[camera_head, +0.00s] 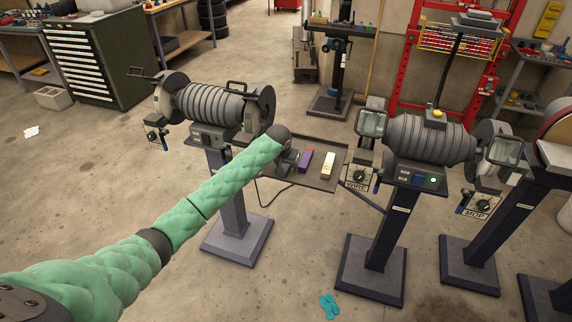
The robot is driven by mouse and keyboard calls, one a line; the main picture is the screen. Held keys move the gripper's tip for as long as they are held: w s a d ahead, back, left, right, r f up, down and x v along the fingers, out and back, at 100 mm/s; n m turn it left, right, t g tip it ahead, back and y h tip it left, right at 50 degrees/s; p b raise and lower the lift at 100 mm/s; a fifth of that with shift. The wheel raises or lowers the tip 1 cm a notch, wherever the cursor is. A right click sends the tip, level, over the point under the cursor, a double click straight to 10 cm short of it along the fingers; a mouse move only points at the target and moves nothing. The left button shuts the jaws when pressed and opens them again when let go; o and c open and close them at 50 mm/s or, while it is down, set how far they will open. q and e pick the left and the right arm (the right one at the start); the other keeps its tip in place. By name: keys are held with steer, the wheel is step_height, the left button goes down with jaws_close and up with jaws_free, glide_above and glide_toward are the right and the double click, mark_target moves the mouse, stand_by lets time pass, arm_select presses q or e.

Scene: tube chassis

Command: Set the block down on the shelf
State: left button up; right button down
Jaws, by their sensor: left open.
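The shelf (322,149) is a dark, flat tray between the two grinder stands. A purple block (305,161) and a pale cream block with a tan end (328,166) are on it, side by side and apart. The task does not say which block is meant. My left gripper (291,161) is over the shelf's left part, just left of the purple block. It is open, small in view and partly hidden by my wrist. I cannot tell whether it touches the purple block. My right gripper is not in view.
A bench grinder (212,105) stands close behind my left arm, and another (425,142) stands right of the shelf with a lamp guard near its edge. A drill press (338,62) stands behind. A teal cloth-like item (328,305) lies on the floor.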

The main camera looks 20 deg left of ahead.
arm_select(q)
steer(key=shift+r, duration=0.15)
